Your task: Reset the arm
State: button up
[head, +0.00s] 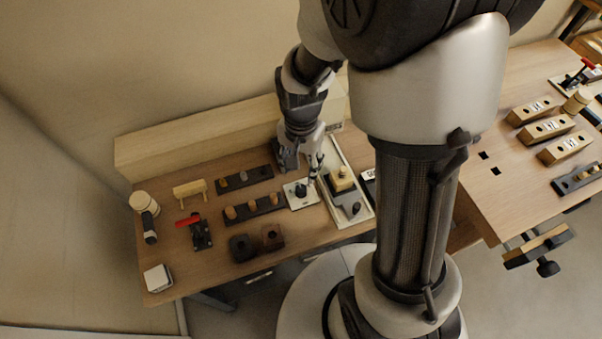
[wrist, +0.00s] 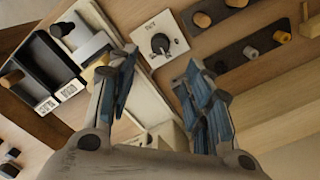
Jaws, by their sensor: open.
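My gripper (head: 302,165) hangs over the back part of the bench, just above a white plate with a dark round knob (head: 301,190). In the wrist view my gripper (wrist: 158,85) has its two blue-padded fingers spread apart with nothing between them. The knob (wrist: 160,43) on its white plate shows beyond the fingertips, apart from them. My arm reaches down from the upper middle of the head view.
A pale tray (head: 366,212) with a dark block lies right of the knob plate. Dark peg strips (head: 253,209), a red-handled clamp (head: 200,234), a mallet (head: 146,212) and dark cubes (head: 272,237) lie left. A long wooden box (head: 200,134) runs along the back.

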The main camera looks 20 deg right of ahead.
jog(key=shift+r, duration=0.8)
jog(key=s+r+n+t, duration=0.2)
jog(key=s+r+n, duration=0.2)
jog(key=s+r, duration=0.3)
jog(key=s+r+n+t, duration=0.2)
jog(key=s+r+n, duration=0.2)
jog(key=s+r, duration=0.3)
notch_tip(320, 180, up, 5)
jog(key=shift+s+d+n+t, duration=0.3)
